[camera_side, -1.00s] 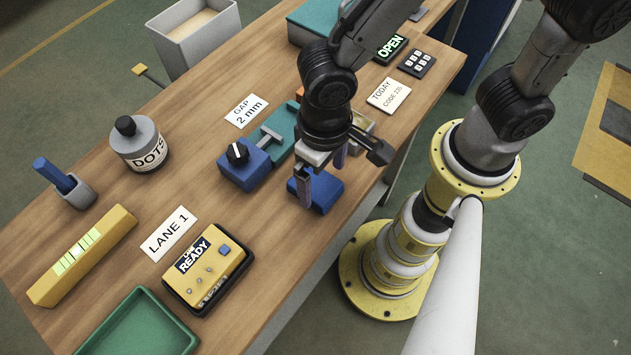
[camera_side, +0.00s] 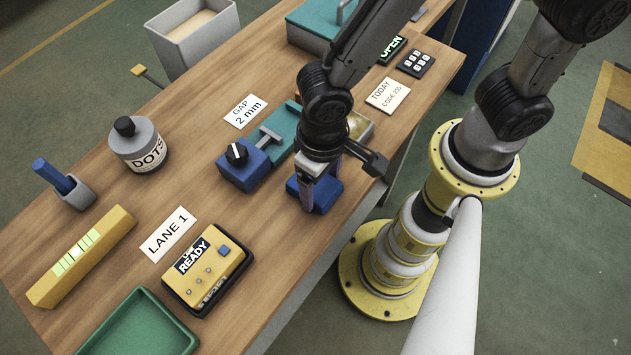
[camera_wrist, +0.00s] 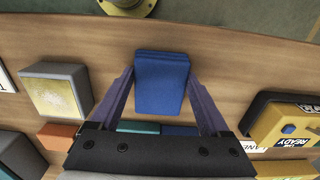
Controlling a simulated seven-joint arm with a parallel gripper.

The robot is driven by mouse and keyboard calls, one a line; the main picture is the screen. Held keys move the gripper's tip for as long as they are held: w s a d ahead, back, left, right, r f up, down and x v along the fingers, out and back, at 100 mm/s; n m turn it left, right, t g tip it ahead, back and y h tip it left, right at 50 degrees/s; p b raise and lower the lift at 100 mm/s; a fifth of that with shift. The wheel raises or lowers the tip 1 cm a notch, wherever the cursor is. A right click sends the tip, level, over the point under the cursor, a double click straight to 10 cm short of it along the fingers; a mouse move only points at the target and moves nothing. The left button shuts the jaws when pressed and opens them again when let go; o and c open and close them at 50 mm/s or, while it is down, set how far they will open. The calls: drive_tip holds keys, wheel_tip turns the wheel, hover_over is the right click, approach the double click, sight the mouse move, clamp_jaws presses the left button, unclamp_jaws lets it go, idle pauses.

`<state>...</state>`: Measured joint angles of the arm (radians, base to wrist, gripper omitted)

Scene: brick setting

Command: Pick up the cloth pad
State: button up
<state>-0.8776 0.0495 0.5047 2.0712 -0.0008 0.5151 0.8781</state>
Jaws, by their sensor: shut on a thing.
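The blue cloth pad (camera_side: 326,194) is near the front edge of the wooden table, below my wrist. In the wrist view the pad (camera_wrist: 161,84) is a blue block between the two purple-grey fingers of my gripper (camera_wrist: 160,98). My gripper (camera_side: 318,186) is shut on the pad, with one finger at each side of it. The hand hides part of the pad in the side view. I cannot tell a gap between the pad and the table.
A blue-and-teal clamp fixture (camera_side: 246,163) with a black knob stands just left of the pad. An open-topped box (camera_wrist: 57,88) is beside it. The yellow READY box (camera_side: 207,268) and a green tray (camera_side: 140,328) lie nearer the lower left. Bare table lies between.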

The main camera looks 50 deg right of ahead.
sight(321, 187)
drive_tip(key=shift+r, duration=0.1)
drive_tip(key=shift+r, duration=0.45)
wheel_tip(321, 187, up, 2)
drive_tip(key=shift+r, duration=0.2)
drive_tip(key=s+d+r, duration=0.9)
drive_tip(key=d, duration=0.1)
drive_tip(key=shift+d+r, duration=0.25)
drive_tip(key=shift+d, duration=0.15)
drive_tip(key=o, duration=0.8)
drive_tip(key=c, duration=0.6)
drive_tip(key=shift+c, duration=0.2)
